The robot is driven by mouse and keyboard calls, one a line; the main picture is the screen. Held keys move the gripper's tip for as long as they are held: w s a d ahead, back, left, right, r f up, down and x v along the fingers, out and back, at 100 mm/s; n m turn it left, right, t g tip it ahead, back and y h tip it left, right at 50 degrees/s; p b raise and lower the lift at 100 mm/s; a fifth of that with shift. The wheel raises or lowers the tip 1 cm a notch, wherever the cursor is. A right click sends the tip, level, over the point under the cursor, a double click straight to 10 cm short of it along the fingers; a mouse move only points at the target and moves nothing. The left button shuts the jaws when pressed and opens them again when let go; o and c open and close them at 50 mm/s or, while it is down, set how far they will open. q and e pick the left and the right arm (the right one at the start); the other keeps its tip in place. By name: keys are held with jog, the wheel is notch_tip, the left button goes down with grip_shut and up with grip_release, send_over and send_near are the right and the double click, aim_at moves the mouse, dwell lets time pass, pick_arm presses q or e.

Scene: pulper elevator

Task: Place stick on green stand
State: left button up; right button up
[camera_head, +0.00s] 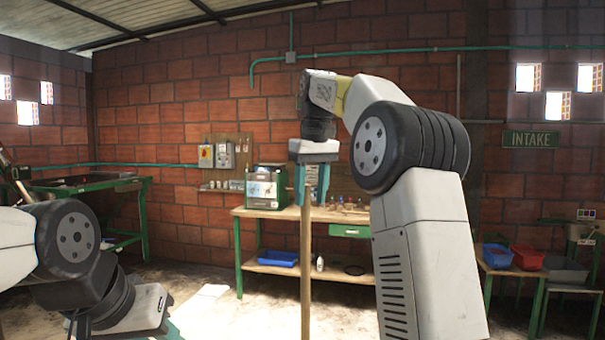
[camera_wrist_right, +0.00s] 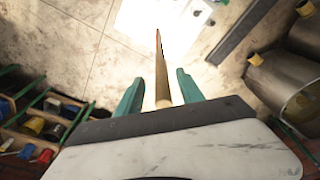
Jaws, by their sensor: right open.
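A long wooden stick (camera_head: 306,265) stands upright in front of the workbench in the head view. Its lower end is cut off by the frame. My right gripper (camera_head: 313,190) points down over the stick's top, with its teal fingers open on either side. In the right wrist view, the stick (camera_wrist_right: 162,85) lies between the open fingers (camera_wrist_right: 158,92), with a gap on each side. My left gripper (camera_head: 172,330) shows only partly at the lower left; its fingers are mostly cut off. A green-framed stand (camera_head: 145,215) is at the left; I cannot tell whether it is the task's stand.
A wooden workbench (camera_head: 268,211) with green legs stands behind the stick, with a blue bin (camera_head: 277,258) on its lower shelf. Blue and red bins (camera_head: 527,257) stand at the right. The wrist view shows metal drums (camera_wrist_right: 285,80) at the right. Bare floor lies between.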

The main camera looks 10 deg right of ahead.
notch_tip(320, 180, up, 6)
jog(key=shift+s+d+r, duration=0.2)
jog(key=shift+s+r, duration=0.05)
jog(key=shift+s, duration=0.1)
jog(key=s+f+m+t+y, duration=0.1)
jog(key=s+f+m+t, duration=0.2)
jog(key=s+f, duration=2)
jog(key=s+t, duration=0.2)
jog(key=shift+s+d+f+m+y, duration=0.3)
jog(key=shift+d+m, duration=0.05)
jog(key=shift+m, duration=0.05)
